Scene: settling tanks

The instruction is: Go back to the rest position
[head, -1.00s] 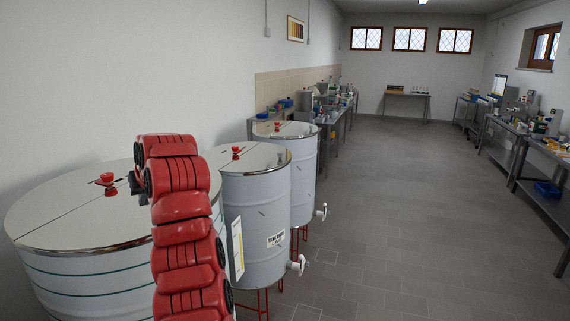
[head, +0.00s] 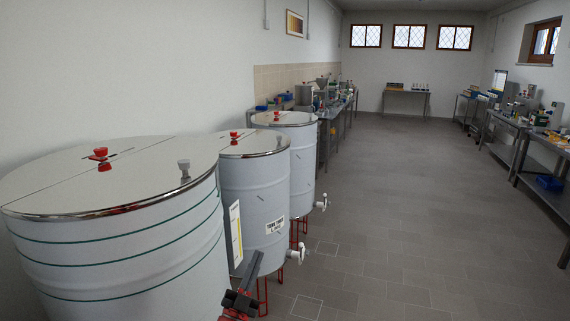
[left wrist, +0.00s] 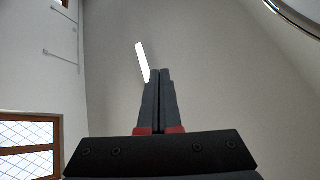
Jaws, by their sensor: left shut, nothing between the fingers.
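My left gripper (head: 248,284) shows at the bottom of the head view, in front of the nearest tank's lower right side. It points up and its dark fingers are together, with nothing between them. In the left wrist view the shut fingers (left wrist: 159,100) point up toward the ceiling and a bright lamp strip (left wrist: 142,61). Most of my left arm is below the head view. My right gripper is not in view.
The large nearest tank (head: 120,255) fills the left, with a red knob (head: 101,158) and a grey fitting (head: 184,169) on its lid. Two smaller tanks (head: 255,190) (head: 303,165) stand behind it. Benches line both walls. The floor (head: 430,220) is clear.

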